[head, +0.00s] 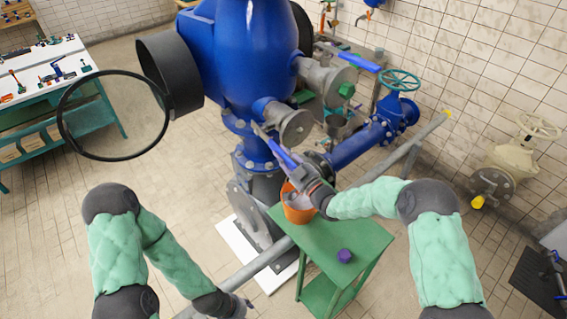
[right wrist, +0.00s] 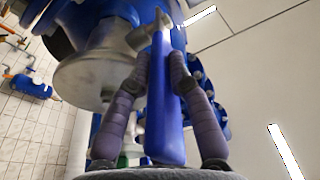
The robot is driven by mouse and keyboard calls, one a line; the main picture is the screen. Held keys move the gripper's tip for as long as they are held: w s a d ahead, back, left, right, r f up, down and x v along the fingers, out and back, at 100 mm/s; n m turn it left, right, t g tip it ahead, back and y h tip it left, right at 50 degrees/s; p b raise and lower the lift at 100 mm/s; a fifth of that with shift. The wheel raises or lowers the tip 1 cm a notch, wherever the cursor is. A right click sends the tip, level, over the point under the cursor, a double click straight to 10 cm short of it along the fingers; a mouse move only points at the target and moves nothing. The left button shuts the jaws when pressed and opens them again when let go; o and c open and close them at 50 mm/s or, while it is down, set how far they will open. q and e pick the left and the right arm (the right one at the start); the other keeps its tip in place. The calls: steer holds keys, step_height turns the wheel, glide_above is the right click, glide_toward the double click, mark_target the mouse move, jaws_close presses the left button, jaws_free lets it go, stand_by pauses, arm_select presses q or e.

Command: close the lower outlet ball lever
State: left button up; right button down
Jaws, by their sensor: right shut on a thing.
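The lower outlet ball lever (head: 284,155) has a blue handle and sits in front of the lower grey outlet flange (head: 293,127) on the big blue pump body. It slants down to the right in the head view. My right gripper (head: 293,166) is shut on this blue handle. In the right wrist view the lever (right wrist: 165,110) stands between the two purple-grey fingers (right wrist: 160,75), which touch it from both sides. My left gripper (head: 243,304) is low near the grey rail, away from the lever; its jaws are too small and dark to read.
An upper lever (head: 358,60) with a blue handle is at the upper outlet. A green stand (head: 335,235) with an orange bucket (head: 298,212) and a purple knob (head: 345,256) is below my right gripper. A grey rail (head: 265,262) runs diagonally. A black hoop (head: 75,140) hangs left.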

steer(key=shift+w+a+f+t+y+b, duration=0.25)
steer(key=shift+f+t+y+b, duration=0.45)
steer(key=shift+b, duration=2.4)
steer(key=shift+w+a+f+t+y+b, duration=0.15)
steer(key=shift+w+f+t+b, duration=0.55)
steer(key=shift+b, duration=2.45)
steer(key=shift+s+a+f+t+y+b, duration=0.35)
steer(key=shift+f+b, duration=0.75)
steer(key=shift+b, duration=2)
steer(key=shift+w+d, duration=0.15)
steer(key=shift+w, duration=0.05)
